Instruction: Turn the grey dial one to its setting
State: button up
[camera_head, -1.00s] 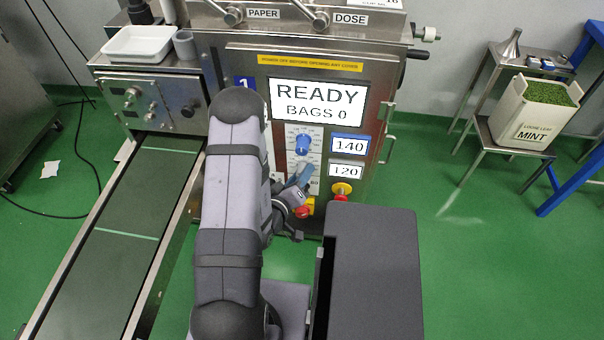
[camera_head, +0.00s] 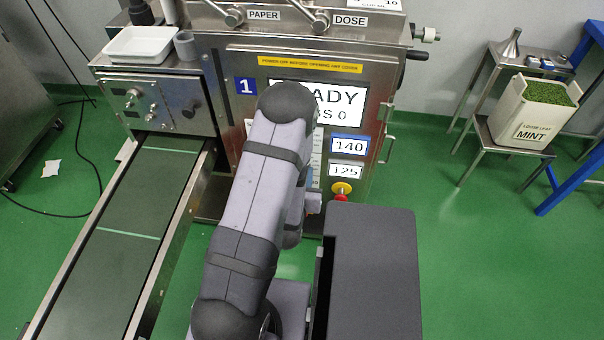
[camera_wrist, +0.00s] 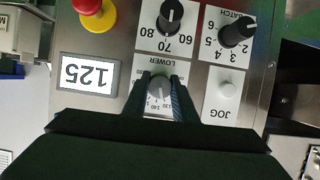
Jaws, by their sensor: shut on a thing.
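The grey dial (camera_wrist: 159,89) shows upside down in the wrist view, on a white scale plate marked LOWER. My gripper (camera_wrist: 161,84) is shut on it, with one finger on each side of the dial. The fingers and the dark gripper body cover part of its scale. The grey-framed readout beside it reads 125 (camera_wrist: 89,75); in the head view this readout (camera_head: 346,172) sits below the blue-framed 140 readout (camera_head: 349,145). In the head view my arm hides the grey dial and my gripper. The machine carries a blue 1 sign (camera_head: 245,86).
Close to my gripper in the wrist view are a black knob (camera_wrist: 170,16), a second black knob marked BATCH (camera_wrist: 236,31), a JOG button (camera_wrist: 227,91) and a red-and-yellow stop button (camera_wrist: 96,12). A conveyor (camera_head: 118,240) runs at left in the head view.

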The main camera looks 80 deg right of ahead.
jog(key=shift+r+m+t, duration=0.1)
jog(key=shift+m+t, duration=0.6)
jog(key=shift+m, duration=0.3)
jog(key=o, duration=1)
jog(key=shift+o, duration=0.2)
jog(key=shift+r+p, duration=1.3)
jog(key=shift+r, duration=3.7)
jog(key=shift+f, duration=0.1)
